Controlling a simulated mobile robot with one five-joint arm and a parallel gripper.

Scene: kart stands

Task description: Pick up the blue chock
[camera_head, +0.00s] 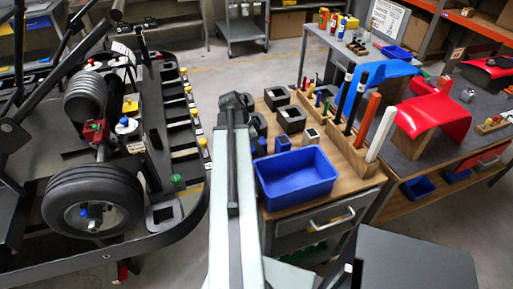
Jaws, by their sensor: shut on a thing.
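My arm's pale and dark links rise through the middle of the picture, beside the left edge of the wooden bench. The arm's dark far end is at the top, but I cannot make out my gripper or its fingertips, nor anything held in them. Two small blue blocks, the left one (260,146) and the right one (283,144), stand behind the blue bin (298,190). Either could be a blue chock; I cannot tell which one the task names. The left one is close to the right side of my arm.
Black hollow blocks (292,119) stand on the bench. A wooden rack (350,158) with upright black, orange and white bars is at its right. A kart stand with a wheel (92,203) fills the left. Grey floor (215,75) lies open behind.

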